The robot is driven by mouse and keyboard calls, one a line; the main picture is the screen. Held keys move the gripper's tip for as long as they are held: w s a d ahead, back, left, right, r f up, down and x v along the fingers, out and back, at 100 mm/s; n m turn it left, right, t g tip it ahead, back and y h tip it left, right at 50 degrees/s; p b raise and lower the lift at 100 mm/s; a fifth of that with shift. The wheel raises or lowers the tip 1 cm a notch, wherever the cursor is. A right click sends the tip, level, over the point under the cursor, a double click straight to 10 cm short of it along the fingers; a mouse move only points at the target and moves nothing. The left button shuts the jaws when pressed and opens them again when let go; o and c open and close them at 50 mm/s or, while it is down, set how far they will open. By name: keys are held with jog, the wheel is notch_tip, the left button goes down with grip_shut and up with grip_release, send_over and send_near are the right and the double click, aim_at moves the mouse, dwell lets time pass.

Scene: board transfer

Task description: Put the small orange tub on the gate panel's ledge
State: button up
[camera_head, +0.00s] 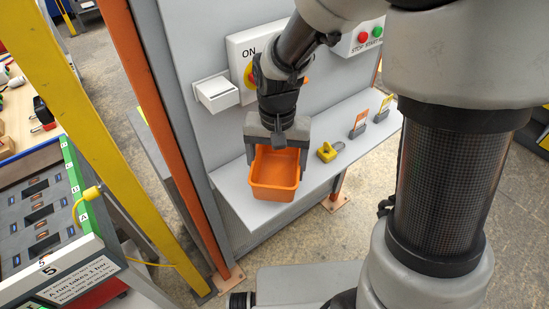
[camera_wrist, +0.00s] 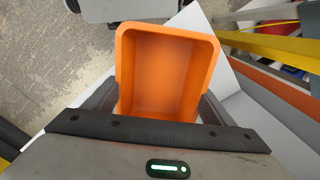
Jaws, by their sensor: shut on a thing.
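The small orange tub (camera_head: 274,188) is in my gripper (camera_head: 276,160), which is shut on it with a finger on either side. The tub is empty and its open top faces the camera. It is over the left part of the gate panel's grey ledge (camera_head: 232,172); I cannot tell whether it touches the ledge. In the wrist view the tub (camera_wrist: 165,75) fills the space between the fingers of my gripper (camera_wrist: 158,108), with the pale ledge (camera_wrist: 235,98) behind it. The gate panel (camera_head: 190,45) rises behind the ledge.
A yellow padlock (camera_head: 328,152) and two tags in holders (camera_head: 358,125) (camera_head: 382,108) stand along the ledge to the right. An ON switch box (camera_head: 245,50), a stop-start box (camera_head: 362,38) and a white holder (camera_head: 215,92) are on the panel. Orange (camera_head: 150,100) and yellow posts (camera_head: 95,130) stand left.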

aim_at(276, 176)
jog(key=shift+w+a+f, duration=0.1)
jog(key=shift+f, duration=1.7)
jog(key=shift+f, duration=0.15)
jog(key=shift+f+b, duration=0.15)
jog(key=shift+b, duration=0.25)
jog(key=o, duration=1.1)
notch_tip(276, 176, up, 13)
jog(key=p, duration=0.2)
jog(key=s+d+r+t, duration=0.2)
jog(key=s+d+r, duration=0.1)
jog(key=s+d+r+n+t, duration=0.1)
jog(key=s+d+r, duration=0.3)
jog(key=s+d+r+n+t, duration=0.1)
jog(key=s+d+r+t, duration=0.1)
jog(key=s+d+r, duration=0.2)
jog(key=shift+s+r+t, duration=0.15)
jog(key=shift+r+t, duration=0.1)
jog(key=shift+t, duration=0.05)
